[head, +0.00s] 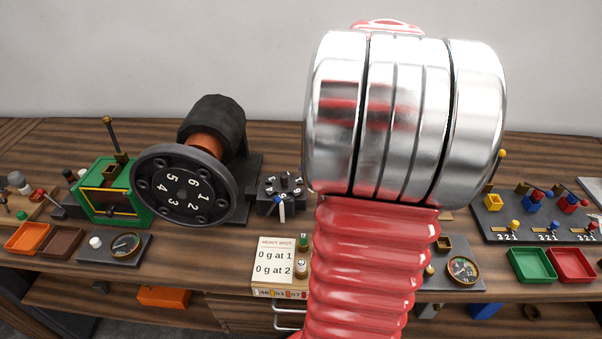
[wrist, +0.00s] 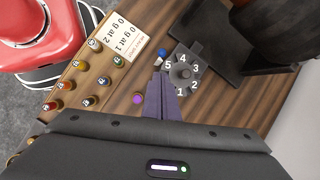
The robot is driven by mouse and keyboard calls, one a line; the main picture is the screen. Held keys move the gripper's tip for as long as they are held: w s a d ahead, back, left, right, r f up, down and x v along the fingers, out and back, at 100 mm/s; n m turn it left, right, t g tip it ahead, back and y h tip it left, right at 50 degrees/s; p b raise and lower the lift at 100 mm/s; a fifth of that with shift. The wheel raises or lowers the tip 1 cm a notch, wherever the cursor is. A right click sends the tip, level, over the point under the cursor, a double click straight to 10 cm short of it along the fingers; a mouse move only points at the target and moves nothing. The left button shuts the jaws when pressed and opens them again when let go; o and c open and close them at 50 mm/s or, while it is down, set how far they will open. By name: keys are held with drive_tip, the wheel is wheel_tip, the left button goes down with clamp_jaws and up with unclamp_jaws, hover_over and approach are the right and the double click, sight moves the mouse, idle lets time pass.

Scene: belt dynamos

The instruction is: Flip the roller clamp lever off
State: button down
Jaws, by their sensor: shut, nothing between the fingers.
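I cannot tell for sure which part is the roller clamp lever. In the wrist view the same dial (wrist: 183,74) lies just beyond my gripper (wrist: 159,77), with the blue tip (wrist: 162,52) close to the fingertips. My gripper is shut and empty; whether it touches anything is unclear. In the head view my arm hides the bench's middle.
A large numbered black wheel (head: 186,186) stands left of the dial. A sign card (head: 276,259) is at the front edge. Orange (head: 28,238), green (head: 531,265) and red (head: 571,265) trays sit at the sides. Several small knobs line the edge in the wrist view.

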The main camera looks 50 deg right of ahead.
approach(272, 207)
drive_tip(key=f, duration=0.2)
drive_tip(key=d+f, duration=0.1)
drive_tip(key=f, duration=0.1)
drive_tip(key=shift+f, duration=0.2)
drive_tip(key=shift+a, duration=0.25)
drive_tip(key=shift+d, duration=0.25)
